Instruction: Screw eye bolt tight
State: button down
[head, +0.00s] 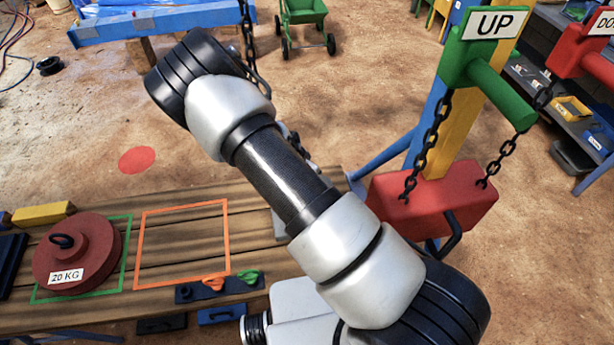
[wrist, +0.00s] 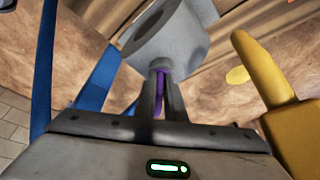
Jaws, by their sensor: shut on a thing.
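In the wrist view my gripper (wrist: 161,92) has its two fingers close together, with a thin purple piece (wrist: 159,104) between them. I cannot tell whether this purple piece is part of the eye bolt. A small rounded grey end (wrist: 160,64) sits at the fingertips, against the underside of a large grey round body (wrist: 172,45). That grey body has a ring-like opening at its upper left. No eye bolt can be clearly made out, and any threads are hidden. In the head view my own arm hides the gripper and what it holds.
A wooden bench (head: 185,215) carries a red 20 KG weight (head: 92,250). A yellow part (wrist: 262,68) stands close on the gripper's right. Open dirt floor lies behind the bench.

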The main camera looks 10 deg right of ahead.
jog(key=shift+s+d+f, duration=0.15)
jog(key=shift+s+d, duration=0.1)
jog(key=shift+d, duration=0.05)
jog(key=shift+m+p, duration=0.5)
jog(key=shift+p, duration=0.1)
jog(key=shift+w+a+m+g+h+p, duration=0.2)
jog(key=shift+w+m+g+h+p, duration=0.15)
jog(key=shift+m, duration=0.25)
jog(key=shift+f+m+g, duration=0.1)
jog(key=shift+m+g, duration=0.15)
jog(key=shift+m, duration=0.25)
jog(key=shift+w+a+m+b, duration=0.1)
jog(key=shift+w+m+b, duration=0.1)
jog(key=shift+m+b, duration=0.25)
jog(key=shift+m+g, duration=0.3)
jog(key=shift+m, duration=0.25)
